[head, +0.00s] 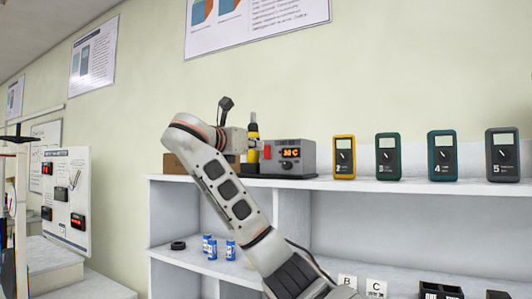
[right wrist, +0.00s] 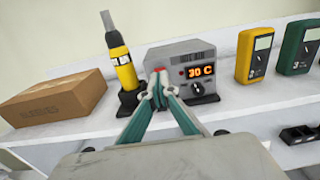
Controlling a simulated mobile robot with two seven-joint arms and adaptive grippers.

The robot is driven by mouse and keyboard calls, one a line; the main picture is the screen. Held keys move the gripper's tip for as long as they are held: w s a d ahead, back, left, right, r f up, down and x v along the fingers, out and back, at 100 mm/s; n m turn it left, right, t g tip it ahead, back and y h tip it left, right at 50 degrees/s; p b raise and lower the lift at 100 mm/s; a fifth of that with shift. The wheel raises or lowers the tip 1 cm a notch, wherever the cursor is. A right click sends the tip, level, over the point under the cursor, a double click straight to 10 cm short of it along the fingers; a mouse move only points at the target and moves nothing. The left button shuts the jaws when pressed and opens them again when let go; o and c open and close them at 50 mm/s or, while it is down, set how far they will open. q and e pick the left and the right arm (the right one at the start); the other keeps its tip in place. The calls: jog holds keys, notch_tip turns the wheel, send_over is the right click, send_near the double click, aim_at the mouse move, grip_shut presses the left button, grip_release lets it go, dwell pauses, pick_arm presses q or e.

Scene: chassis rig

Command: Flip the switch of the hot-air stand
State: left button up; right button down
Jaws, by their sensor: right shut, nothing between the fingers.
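The hot-air stand (head: 289,158) is a grey box on the top shelf, with a lit "30 C" display and a dark knob below it. Its red switch (head: 267,152) is at the left of the front face. A yellow hot-air handpiece (right wrist: 122,62) stands upright in a dark holder at the box's left. My right gripper (right wrist: 158,82) is shut and empty. In the right wrist view its fingertips overlap the red switch and hide most of it; I cannot tell whether they touch it. The switch position cannot be made out. My left gripper is not in view.
A cardboard box (right wrist: 55,98) lies left of the handpiece. Several multimeters, a yellow one (head: 344,157) nearest, stand along the shelf (head: 400,187) to the right. Blue-and-white cylinders (head: 230,250) and a black ring (head: 178,245) are on the lower shelf. A panel with red displays (head: 66,200) stands far left.

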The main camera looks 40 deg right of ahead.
aim_at(266, 146)
jog(key=shift+p+x, duration=0.95)
jog(key=shift+x, duration=0.8)
dwell(0.3)
jog(key=shift+v, duration=4)
